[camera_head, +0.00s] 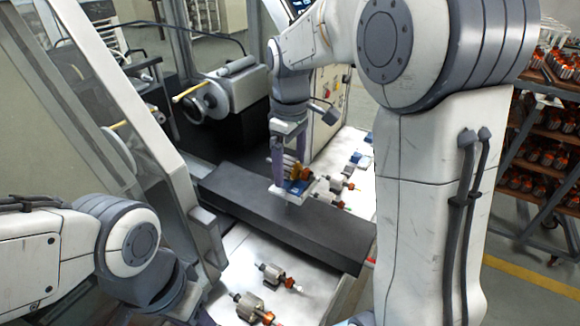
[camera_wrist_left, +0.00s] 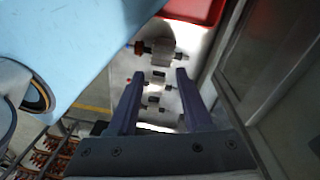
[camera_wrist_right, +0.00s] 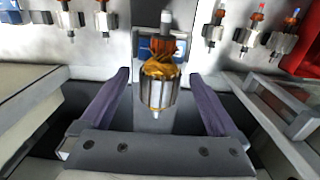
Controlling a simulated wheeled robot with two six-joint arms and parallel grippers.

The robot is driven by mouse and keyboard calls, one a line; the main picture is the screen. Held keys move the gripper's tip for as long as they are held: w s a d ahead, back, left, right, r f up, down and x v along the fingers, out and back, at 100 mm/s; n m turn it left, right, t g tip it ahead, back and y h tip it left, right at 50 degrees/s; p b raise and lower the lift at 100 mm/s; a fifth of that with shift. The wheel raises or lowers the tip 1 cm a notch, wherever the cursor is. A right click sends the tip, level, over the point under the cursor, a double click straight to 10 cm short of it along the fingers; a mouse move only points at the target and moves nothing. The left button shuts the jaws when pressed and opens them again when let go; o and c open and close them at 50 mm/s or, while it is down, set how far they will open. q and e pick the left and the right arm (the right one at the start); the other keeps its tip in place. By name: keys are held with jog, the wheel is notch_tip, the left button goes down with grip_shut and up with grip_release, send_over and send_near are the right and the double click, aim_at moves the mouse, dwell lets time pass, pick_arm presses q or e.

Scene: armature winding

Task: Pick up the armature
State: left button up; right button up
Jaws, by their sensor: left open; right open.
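An armature with copper-orange windings and a silver core (camera_wrist_right: 158,90) stands between the spread fingers of my right gripper (camera_head: 290,172) in the right wrist view, with clear gaps on both sides. In the head view this armature (camera_head: 299,171) is partly hidden by the fingers, above a blue and silver holder (camera_head: 297,187) over the dark block. My right gripper is open and holds nothing. My left gripper (camera_wrist_left: 158,82) shows only in its wrist view; it is open and empty, above a pale table with several armatures (camera_wrist_left: 159,52).
More armatures (camera_head: 272,271) lie on the pale table at front, and others (camera_head: 340,184) beyond the dark block (camera_head: 290,222). A winding machine (camera_head: 228,88) stands behind. A rack of armatures (camera_head: 540,150) is at right. A red tray (camera_wrist_left: 195,9) shows in the left wrist view.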

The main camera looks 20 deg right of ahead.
grip_shut()
jog(key=shift+r, duration=0.2)
